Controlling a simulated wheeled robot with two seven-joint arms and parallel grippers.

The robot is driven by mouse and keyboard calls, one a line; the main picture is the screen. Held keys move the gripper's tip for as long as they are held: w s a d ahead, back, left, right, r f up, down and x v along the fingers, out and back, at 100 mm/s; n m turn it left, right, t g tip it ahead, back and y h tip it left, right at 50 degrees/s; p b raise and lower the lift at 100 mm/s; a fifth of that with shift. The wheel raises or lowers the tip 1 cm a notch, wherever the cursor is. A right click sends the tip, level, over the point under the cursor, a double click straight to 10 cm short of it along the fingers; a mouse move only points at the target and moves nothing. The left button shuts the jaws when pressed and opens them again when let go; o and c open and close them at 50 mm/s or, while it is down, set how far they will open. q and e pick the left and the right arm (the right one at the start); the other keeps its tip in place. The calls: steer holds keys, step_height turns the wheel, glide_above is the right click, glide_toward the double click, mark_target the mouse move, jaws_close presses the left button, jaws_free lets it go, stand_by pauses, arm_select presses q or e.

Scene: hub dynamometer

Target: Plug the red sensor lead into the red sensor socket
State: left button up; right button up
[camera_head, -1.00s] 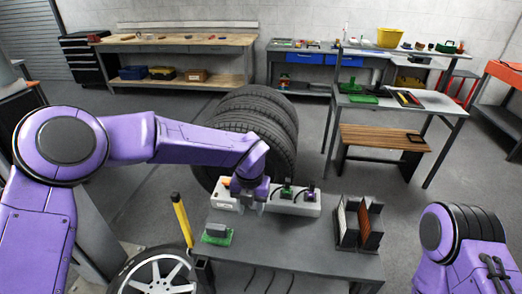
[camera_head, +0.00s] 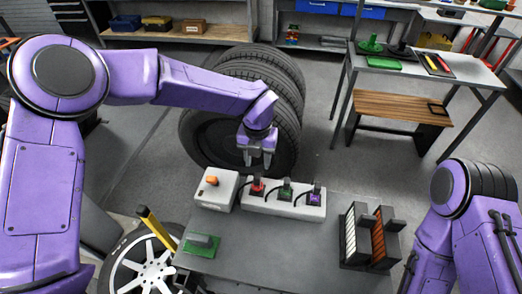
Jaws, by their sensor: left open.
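The red sensor lead's plug (camera_head: 258,187) stands upright at the left end of the white socket strip (camera_head: 284,208) on the grey table. It appears to be in its socket, but the socket opening is hidden under it and I cannot tell how deep it sits. A green plug (camera_head: 286,190) and a purple plug (camera_head: 315,195) stand in the same strip to its right. My left gripper (camera_head: 256,161) is open and empty, pointing down just above the red plug and apart from it. My right gripper is out of view; only part of that arm shows at the lower right.
A white box with an orange knob (camera_head: 212,181) adjoins the strip on the left. Tires (camera_head: 205,133) stand behind the table. The table's middle is clear.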

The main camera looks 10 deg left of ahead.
mark_target(257, 175)
arm_select(q)
steer(key=shift+s+a+f+b, duration=0.1)
steer(key=shift+s+f+b, duration=0.7)
steer(key=shift+s+f, duration=0.1)
steer(key=f+b, duration=0.1)
steer(key=f, duration=0.1)
steer(key=w+f+b, duration=0.1)
steer(key=f, duration=0.1)
steer(key=w+f+b, duration=0.1)
steer(key=shift+f, duration=0.4)
steer(key=shift+s+f+b, duration=0.2)
steer(key=shift+b, duration=0.15)
steer(key=shift+s+r, duration=0.15)
steer(key=shift+s, duration=0.15)
steer(key=shift+w, duration=0.15)
steer(key=shift+c, duration=0.6)
jaws_close()
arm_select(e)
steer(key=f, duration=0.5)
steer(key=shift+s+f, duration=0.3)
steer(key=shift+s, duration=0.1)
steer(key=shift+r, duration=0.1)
arm_select(q)
steer(key=shift+r+p, duration=0.45)
steer(key=shift+r, duration=0.05)
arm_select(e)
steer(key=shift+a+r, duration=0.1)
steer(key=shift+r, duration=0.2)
